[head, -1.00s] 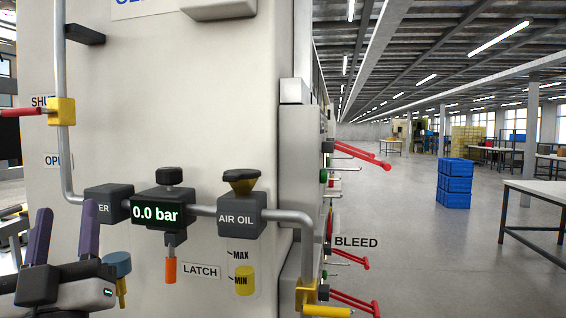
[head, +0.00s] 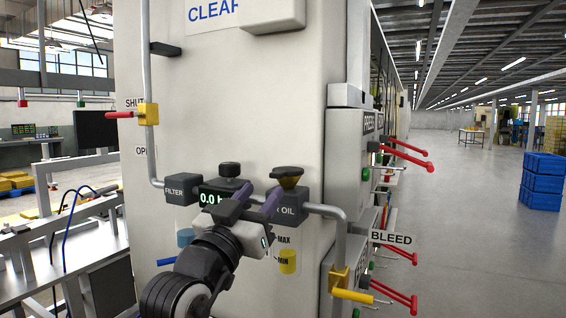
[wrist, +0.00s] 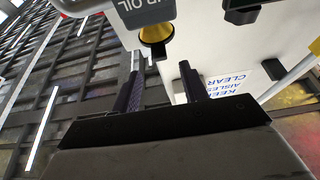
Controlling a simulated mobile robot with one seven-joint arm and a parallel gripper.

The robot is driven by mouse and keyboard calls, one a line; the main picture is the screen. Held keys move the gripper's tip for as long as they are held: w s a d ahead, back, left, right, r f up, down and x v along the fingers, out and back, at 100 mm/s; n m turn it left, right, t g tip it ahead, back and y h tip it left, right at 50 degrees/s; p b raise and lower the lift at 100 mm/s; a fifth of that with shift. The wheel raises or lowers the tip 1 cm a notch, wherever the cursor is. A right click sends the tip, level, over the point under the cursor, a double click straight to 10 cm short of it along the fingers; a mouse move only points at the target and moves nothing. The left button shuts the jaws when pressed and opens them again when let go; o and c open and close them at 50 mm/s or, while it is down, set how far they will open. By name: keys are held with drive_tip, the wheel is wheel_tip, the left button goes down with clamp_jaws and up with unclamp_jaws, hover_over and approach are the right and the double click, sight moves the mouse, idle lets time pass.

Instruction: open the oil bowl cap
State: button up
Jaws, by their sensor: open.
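The AIR OIL unit (head: 291,207) is a dark grey block on the pipe across the pale machine cabinet. On its top sits a yellow funnel-shaped neck (head: 289,183) under a dark cap (head: 288,171), which looks closed. My gripper (head: 262,190) is open and empty, its two purple fingers reaching up in front of the block, left of and slightly below the cap. In the wrist view the block appears upside down, with the yellow neck (wrist: 155,31) and dark cap (wrist: 158,50) just beyond the gap between the fingertips (wrist: 159,70). No contact shows.
The pressure gauge (head: 210,197), partly hidden by my gripper, and its black knob (head: 230,170) stand close left of the cap. The grey pipe (head: 325,210) bends down at right toward the yellow bleed handle (head: 352,296). Red levers (head: 405,157) project further right.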

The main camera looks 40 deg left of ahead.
sight(274, 177)
drive_tip(key=p+x, duration=0.3)
drive_tip(key=x, duration=0.6)
drive_tip(key=shift+w+r, duration=0.15)
drive_tip(key=shift+c, duration=0.4)
clamp_jaws()
